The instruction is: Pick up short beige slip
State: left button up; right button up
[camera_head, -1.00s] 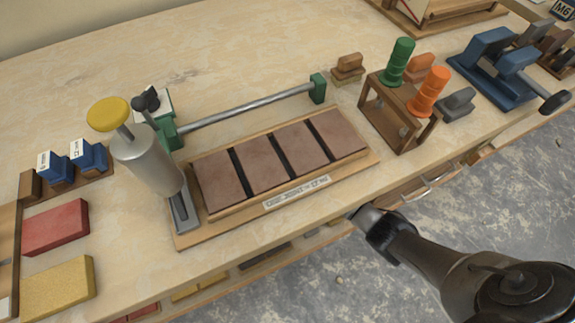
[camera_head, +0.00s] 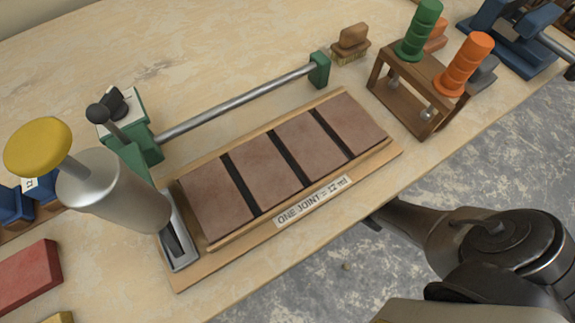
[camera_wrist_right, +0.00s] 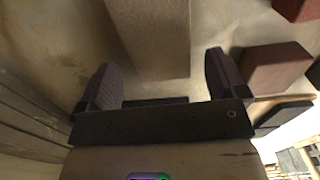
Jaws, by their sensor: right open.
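A pale beige-grey block (camera_wrist_right: 150,40), which looks like the beige slip, lies ahead of my right gripper (camera_wrist_right: 162,78) in the right wrist view. Its near end reaches between the two dark fingers, which stand open on either side of it with gaps. It runs out of the top of the picture, so its full length is hidden. In the head view my right arm (camera_head: 420,222) reaches down by the table's front edge, and its fingers are hidden there. My left gripper is not in view.
Red-brown blocks (camera_wrist_right: 275,68) lie right of the beige one in the wrist view; wooden slats (camera_wrist_right: 30,115) run along the left. On the table (camera_head: 240,65) stand a tray with brown slabs (camera_head: 265,172), a yellow-knobbed grey cylinder (camera_head: 125,195) and a wooden rack (camera_head: 410,95).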

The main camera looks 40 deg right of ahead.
jog(key=shift+s+a+f, duration=0.1)
jog(key=shift+s+f, duration=0.1)
jog(key=shift+f, duration=0.5)
jog(key=shift+r, duration=0.1)
jog(key=shift+w, duration=0.15)
jog(key=c, duration=1.1)
